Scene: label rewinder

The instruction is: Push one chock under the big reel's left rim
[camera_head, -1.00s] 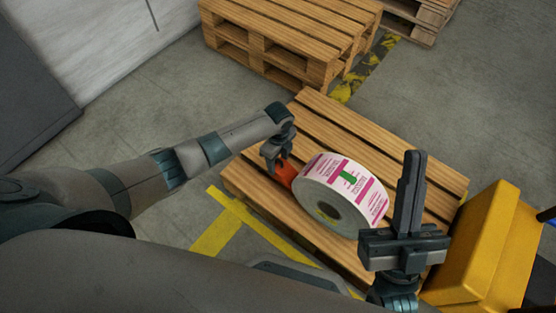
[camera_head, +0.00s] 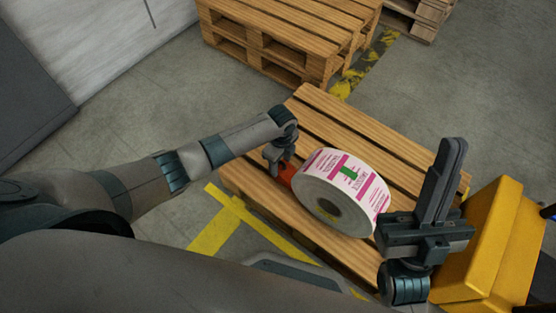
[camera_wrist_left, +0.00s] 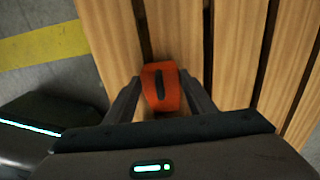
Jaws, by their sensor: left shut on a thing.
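The big reel (camera_head: 342,190), white with magenta label print and a green mark, stands on its rim on the wooden pallet (camera_head: 400,150), its hub facing the front. An orange chock (camera_head: 287,172) sits at the reel's left side; in the head view their edges meet, but I cannot tell whether they touch. My left gripper (camera_head: 279,160) is shut on the chock, which shows between its fingers in the left wrist view (camera_wrist_left: 160,88). The reel is not visible in that view. My right gripper (camera_head: 446,180) is shut and empty, its fingers pointing up, right of the reel.
A yellow box-like body (camera_head: 482,240) stands at the right, beside the pallet. A taller stack of pallets (camera_head: 285,40) is at the back. Yellow tape (camera_head: 225,220) marks the floor at the pallet's left. Gaps run between the pallet boards.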

